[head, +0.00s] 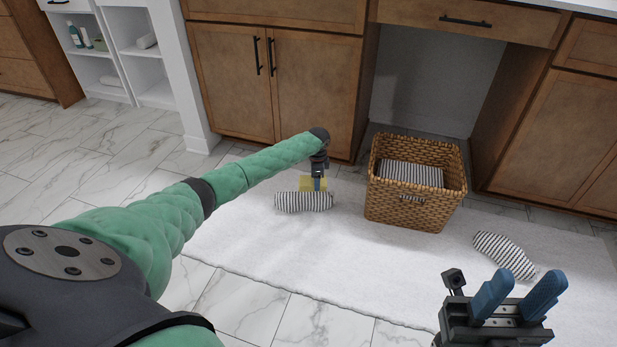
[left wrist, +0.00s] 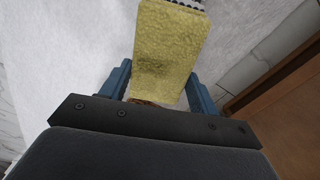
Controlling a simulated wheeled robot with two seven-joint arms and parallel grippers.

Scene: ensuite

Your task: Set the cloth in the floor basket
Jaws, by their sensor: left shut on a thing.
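A yellow cloth (head: 307,184) is held in my left gripper (head: 317,183), just above or at the white rug. In the left wrist view the cloth (left wrist: 168,50) stands between the two blue fingers of the gripper (left wrist: 158,88). The woven floor basket (head: 412,210) stands on the rug to the right of my left gripper, with a striped cloth (head: 410,174) inside it. My right gripper (head: 518,290) is at the lower right, its blue fingers apart and nothing between them.
One striped item (head: 303,202) lies on the rug directly in front of the yellow cloth. Another striped item (head: 503,254) lies right of the basket. Wooden cabinets (head: 290,85) stand behind. The white rug (head: 340,250) is clear in front of the basket.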

